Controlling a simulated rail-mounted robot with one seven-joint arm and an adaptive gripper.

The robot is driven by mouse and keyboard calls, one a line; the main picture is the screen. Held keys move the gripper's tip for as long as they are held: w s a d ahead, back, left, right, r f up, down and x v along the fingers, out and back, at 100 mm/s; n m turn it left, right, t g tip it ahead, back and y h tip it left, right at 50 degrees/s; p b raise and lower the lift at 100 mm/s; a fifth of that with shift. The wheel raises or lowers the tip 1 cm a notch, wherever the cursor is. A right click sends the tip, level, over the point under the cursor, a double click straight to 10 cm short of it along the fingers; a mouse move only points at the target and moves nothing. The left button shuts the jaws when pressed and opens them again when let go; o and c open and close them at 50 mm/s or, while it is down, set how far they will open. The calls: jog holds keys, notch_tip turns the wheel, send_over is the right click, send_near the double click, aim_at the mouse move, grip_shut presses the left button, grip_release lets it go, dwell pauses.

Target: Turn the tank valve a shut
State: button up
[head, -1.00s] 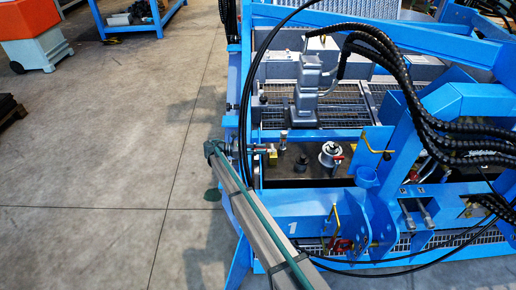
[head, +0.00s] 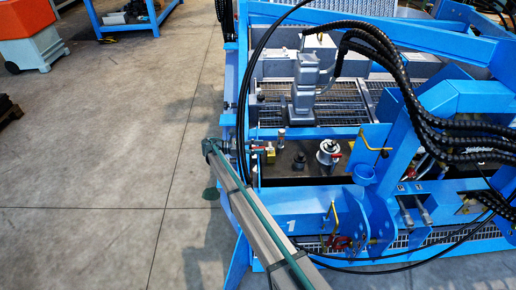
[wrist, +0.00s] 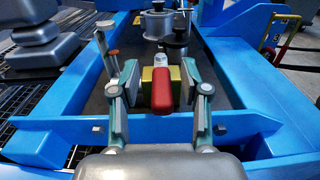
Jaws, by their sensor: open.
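A valve with a red lever (wrist: 162,90) and a yellow body (wrist: 147,74) sits at the near end of the tank top in the wrist view. The lever points towards the wrist camera. My gripper (wrist: 160,72) is open, with one finger on each side of the red lever and yellow body. Gaps show between the fingers and the lever. In the head view the yellow body (head: 271,154) is small, at the tank's left end. No letter marking the valve is legible.
A blue crossbar (wrist: 58,128) with bolts runs beneath the fingers. A slim upright fitting (wrist: 103,43) stands left of the valve; a silver cap (wrist: 157,24) is behind. A silver fitting (head: 327,150) stands right of the valve. Black hoses (head: 405,85) arch over the blue frame.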

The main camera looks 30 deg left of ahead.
aim_at(258, 147)
notch_tip(258, 147, up, 10)
jog(key=shift+f, duration=0.15)
dwell(0.3)
